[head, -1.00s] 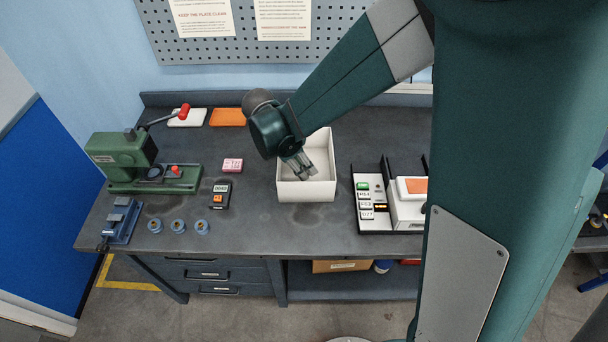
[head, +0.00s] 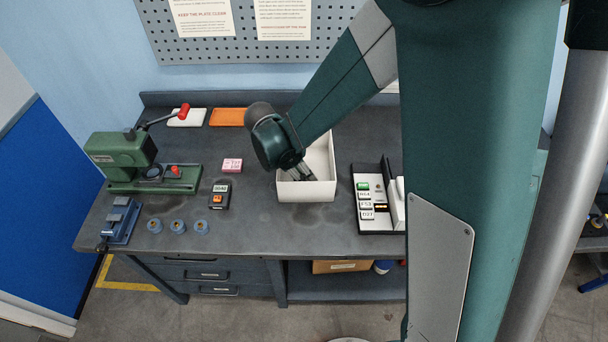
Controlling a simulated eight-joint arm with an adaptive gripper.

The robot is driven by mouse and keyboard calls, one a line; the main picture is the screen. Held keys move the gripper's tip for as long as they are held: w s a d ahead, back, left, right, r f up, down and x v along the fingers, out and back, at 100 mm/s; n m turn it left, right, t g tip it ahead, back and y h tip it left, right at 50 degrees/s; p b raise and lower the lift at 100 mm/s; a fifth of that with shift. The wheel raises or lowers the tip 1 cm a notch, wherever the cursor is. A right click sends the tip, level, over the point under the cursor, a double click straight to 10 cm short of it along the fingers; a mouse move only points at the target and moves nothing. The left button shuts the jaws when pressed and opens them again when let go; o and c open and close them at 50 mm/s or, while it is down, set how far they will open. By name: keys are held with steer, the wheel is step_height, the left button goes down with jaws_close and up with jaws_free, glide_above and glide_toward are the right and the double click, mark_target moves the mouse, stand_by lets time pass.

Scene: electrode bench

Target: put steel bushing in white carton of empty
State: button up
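The white carton (head: 308,191) stands open-topped in the middle of the bench. My gripper (head: 302,178) points down into the carton, with its fingertips below the rim level in the picture and near the carton's front left part. The fingers are small and partly covered by the wrist, so I cannot tell whether they are open or shut or hold anything. I cannot make out a steel bushing. The carton's floor is partly hidden behind my arm and the front wall.
Several small round blue-rimmed pieces (head: 178,226) stand in a row at the front left. A green press (head: 122,160) with a red-knobbed lever stands behind them. A black device (head: 219,196) and a pink box (head: 232,165) lie left of the carton, a labelled panel (head: 367,218) right.

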steer(key=shift+f, duration=0.15)
steer(key=o, duration=0.9)
steer(key=p+v, duration=0.1)
steer(key=v, duration=1.1)
steer(key=shift+a, duration=0.1)
stand_by(0.5)
